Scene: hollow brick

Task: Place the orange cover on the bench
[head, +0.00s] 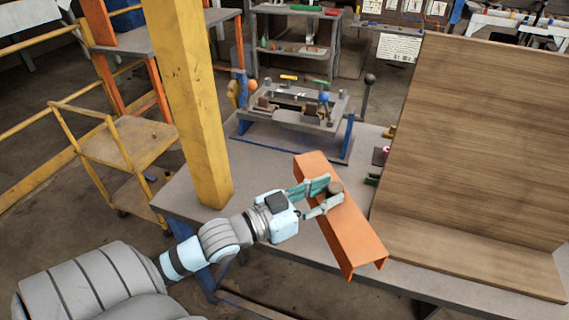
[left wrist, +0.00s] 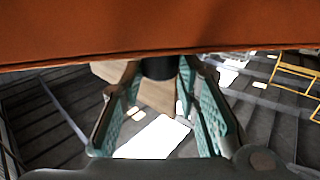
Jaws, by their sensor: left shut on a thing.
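The orange cover (head: 340,222) is a long channel with a round dark knob (head: 336,187) on its top. In the left wrist view the cover (left wrist: 150,28) fills the top, with the dark knob (left wrist: 158,68) between the fingertips. My right gripper is not in view.
A yellow post (head: 190,100) rises at the bench's left. A tall wooden panel (head: 480,150) with a wooden base stands on the right. A metal fixture (head: 295,105) with tools is behind the bench's open area. A yellow cart (head: 128,140) stands at left.

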